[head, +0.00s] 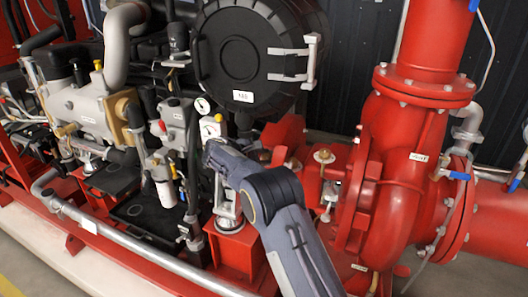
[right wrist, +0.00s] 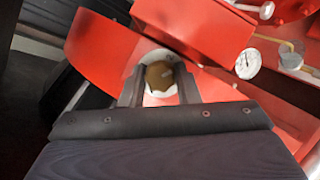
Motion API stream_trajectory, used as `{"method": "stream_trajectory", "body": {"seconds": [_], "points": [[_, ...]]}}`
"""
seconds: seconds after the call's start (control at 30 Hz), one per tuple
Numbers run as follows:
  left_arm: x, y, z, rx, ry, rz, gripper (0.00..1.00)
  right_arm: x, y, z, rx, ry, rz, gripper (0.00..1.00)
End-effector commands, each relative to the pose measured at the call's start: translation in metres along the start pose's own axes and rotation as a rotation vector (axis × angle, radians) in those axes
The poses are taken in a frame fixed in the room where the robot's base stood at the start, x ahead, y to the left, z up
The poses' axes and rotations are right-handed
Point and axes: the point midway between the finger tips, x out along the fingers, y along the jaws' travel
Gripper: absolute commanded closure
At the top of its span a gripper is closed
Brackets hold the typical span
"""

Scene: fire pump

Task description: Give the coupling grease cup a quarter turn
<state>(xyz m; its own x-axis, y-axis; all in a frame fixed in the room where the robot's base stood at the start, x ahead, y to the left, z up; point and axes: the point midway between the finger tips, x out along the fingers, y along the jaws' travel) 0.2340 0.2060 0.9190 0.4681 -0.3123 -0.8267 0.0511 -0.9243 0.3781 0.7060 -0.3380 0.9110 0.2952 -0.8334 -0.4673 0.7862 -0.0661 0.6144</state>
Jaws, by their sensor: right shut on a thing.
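In the right wrist view, the grease cup (right wrist: 159,73) is a round brass-coloured cap on a pale round base, set in an opening between red panels. My right gripper (right wrist: 160,88) is shut on it, with one dark finger on each side of the cap. In the head view my right arm reaches in from the bottom to the coupling area, left of the red pump. There the arm hides the cup and the fingertips. The cup's turn angle cannot be told. My left gripper is not in view.
Red guard panels (right wrist: 195,28) stand close around the cup. In the head view, the red pump casing (head: 398,145) is right of my arm, the engine (head: 90,105) left, and a round black cover (head: 240,55) behind.

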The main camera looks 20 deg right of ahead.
Motion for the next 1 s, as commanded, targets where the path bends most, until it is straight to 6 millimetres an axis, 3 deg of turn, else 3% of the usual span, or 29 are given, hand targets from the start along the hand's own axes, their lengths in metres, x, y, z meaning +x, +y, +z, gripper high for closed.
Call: {"method": "stream_trajectory", "body": {"seconds": [0.5, 1.0], "points": [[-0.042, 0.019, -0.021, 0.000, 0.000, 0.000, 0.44, -0.001, 0.005, 0.004, 0.451, -0.002, -0.197, 0.94], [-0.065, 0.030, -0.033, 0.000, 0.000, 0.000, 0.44, 0.000, 0.004, 0.003, 0.816, -0.002, -0.356, 0.94]]}}
